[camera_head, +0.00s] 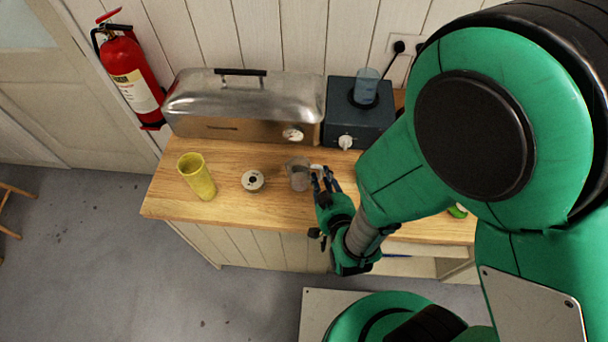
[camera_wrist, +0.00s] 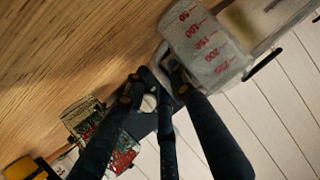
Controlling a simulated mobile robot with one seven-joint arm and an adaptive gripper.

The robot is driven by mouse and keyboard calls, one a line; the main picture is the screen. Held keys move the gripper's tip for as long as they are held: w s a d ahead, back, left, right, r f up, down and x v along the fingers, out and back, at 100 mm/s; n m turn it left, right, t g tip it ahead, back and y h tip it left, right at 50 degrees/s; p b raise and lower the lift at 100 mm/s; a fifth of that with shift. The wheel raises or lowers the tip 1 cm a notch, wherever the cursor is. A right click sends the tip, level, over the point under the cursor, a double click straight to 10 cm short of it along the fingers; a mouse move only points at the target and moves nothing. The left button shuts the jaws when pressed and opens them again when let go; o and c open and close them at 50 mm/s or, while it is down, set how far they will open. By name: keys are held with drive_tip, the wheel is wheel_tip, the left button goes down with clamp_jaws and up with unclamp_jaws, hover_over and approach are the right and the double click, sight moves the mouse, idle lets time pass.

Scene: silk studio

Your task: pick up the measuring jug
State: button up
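The measuring jug (camera_head: 299,174) is a small grey, see-through jug at the middle of the wooden counter, upright. In the wrist view the jug (camera_wrist: 208,45) fills the upper right, with red volume marks on its side. Its handle (camera_wrist: 163,57) faces my fingers. My gripper (camera_head: 323,178) is at the jug's right side, at the handle. In the wrist view my dark fingertips (camera_wrist: 156,82) come close together around the handle. Whether they press on it is not clear. The fingers hide part of the handle.
A long metal box (camera_head: 240,105) and a dark appliance (camera_head: 357,121) stand behind. A colourful patterned object (camera_wrist: 98,130) shows in the wrist view.

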drive_tip(key=shift+x, duration=0.9)
drive_tip(key=shift+r, duration=0.1)
clamp_jaws()
